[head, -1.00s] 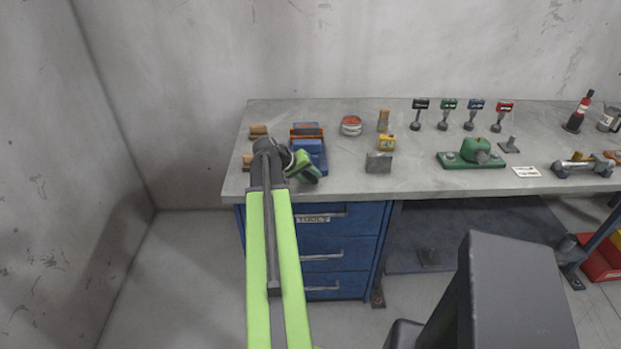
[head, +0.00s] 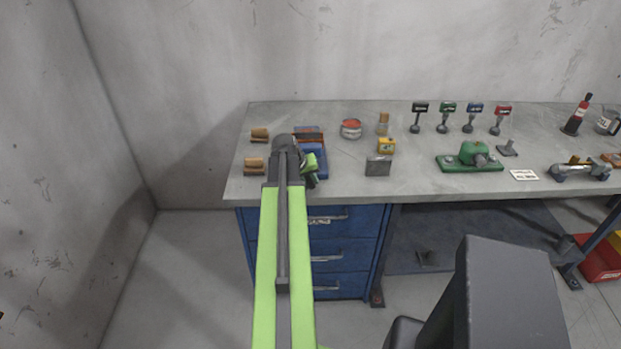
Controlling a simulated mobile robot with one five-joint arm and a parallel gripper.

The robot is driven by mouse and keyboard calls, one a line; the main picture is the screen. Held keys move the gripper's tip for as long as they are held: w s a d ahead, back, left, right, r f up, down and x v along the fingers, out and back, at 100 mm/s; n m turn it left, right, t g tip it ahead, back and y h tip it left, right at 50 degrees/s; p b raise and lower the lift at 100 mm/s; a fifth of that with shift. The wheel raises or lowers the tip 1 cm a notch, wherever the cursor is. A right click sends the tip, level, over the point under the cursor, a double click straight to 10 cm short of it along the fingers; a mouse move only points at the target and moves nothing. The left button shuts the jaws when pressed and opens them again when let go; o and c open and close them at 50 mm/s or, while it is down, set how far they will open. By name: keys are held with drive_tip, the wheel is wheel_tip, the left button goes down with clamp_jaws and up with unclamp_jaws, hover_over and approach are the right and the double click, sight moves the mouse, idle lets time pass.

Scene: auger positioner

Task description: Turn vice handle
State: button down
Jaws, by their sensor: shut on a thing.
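The blue vice (head: 315,155) stands at the left end of the grey workbench. Its orange-brown back part (head: 309,133) shows behind my arm. My gripper (head: 312,177) is at the front of the vice, partly hidden by my dark wrist and green arm. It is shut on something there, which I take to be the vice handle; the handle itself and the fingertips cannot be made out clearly.
The workbench (head: 350,187) has blue drawers (head: 345,252) below. Wooden blocks (head: 254,165) lie left of the vice. A grey metal plate (head: 378,166), a yellow box (head: 386,145) and a red-topped tin (head: 351,129) stand to its right. A green device (head: 474,155) sits farther right.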

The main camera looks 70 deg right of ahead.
drive_tip(key=c, duration=1.5)
unclamp_jaws()
drive_tip(key=p+v, duration=1.5)
drive_tip(key=v, duration=0.2)
drive_tip(key=shift+w+r, duration=0.1)
drive_tip(key=shift+r, duration=0.1)
